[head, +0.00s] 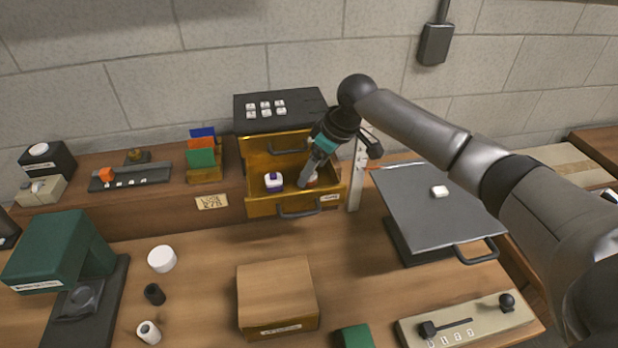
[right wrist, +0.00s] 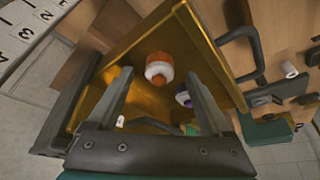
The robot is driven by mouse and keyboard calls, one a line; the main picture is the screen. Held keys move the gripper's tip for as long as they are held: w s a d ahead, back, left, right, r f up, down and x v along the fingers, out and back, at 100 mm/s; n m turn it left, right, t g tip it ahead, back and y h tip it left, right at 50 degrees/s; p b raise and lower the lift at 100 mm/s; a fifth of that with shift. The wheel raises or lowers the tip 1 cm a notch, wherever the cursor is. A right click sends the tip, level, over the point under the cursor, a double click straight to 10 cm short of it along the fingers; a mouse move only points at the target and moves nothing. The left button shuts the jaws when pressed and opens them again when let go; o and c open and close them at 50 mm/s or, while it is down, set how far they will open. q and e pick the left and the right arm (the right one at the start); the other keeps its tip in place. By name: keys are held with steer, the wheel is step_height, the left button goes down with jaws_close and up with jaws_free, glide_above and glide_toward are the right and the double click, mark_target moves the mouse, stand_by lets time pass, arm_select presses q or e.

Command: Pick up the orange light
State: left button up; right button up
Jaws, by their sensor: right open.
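The orange light (right wrist: 159,69) is an orange and white round piece lying in the open yellow drawer (right wrist: 196,22). In the head view only a bit of the orange light (head: 312,177) shows beside my gripper. My right gripper (head: 313,180) reaches down into the drawer (head: 262,208) from the right. In the right wrist view its two fingers (right wrist: 158,90) are spread, with the orange light between and beyond them, and nothing is held. A purple and white light (head: 273,182) sits left of the gripper in the same drawer; it also shows in the right wrist view (right wrist: 183,96). My left gripper is not in view.
The drawer walls stand close around the gripper. A dark-topped cabinet with white number tiles (head: 266,107) is above. A grey hinged plate (head: 430,200) is at the right, and a cardboard box (head: 277,296) stands in front. Bare table lies between the box and the drawer.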

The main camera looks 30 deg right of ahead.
steer(key=shift+x, duration=1)
jaws_close()
